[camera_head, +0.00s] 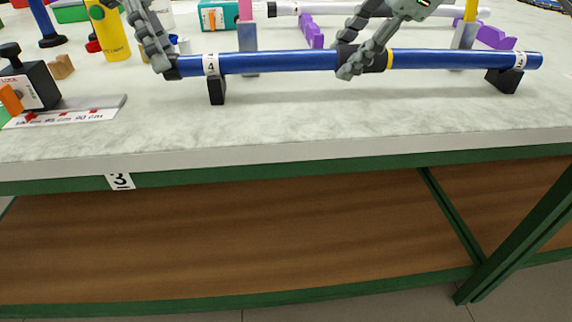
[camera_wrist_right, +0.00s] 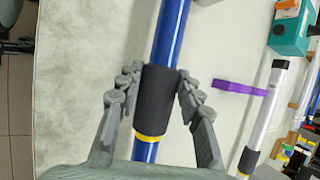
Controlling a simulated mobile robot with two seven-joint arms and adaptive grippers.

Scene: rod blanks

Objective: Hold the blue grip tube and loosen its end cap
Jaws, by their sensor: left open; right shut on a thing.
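The blue grip tube (camera_head: 285,62) lies level across two black stands on the bench in the head view, with a black grip sleeve (camera_head: 379,60) and a yellow ring near its right half. It also shows in the right wrist view (camera_wrist_right: 169,38). A black end cap (camera_head: 172,68) sits at its left end. My left gripper (camera_head: 163,62) is open at the end cap, with fingers beside it; whether they touch it is unclear. My right gripper (camera_head: 352,62) is shut on the tube at the black sleeve, which shows between its fingers in the right wrist view (camera_wrist_right: 157,95).
Behind stands a white tube (camera_head: 300,9) on purple supports (camera_head: 312,32). A yellow cylinder (camera_head: 110,35) and a teal box (camera_head: 216,16) stand at the back left. A black clamp-like block (camera_head: 30,85) is at far left. The bench front (camera_head: 330,125) is clear.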

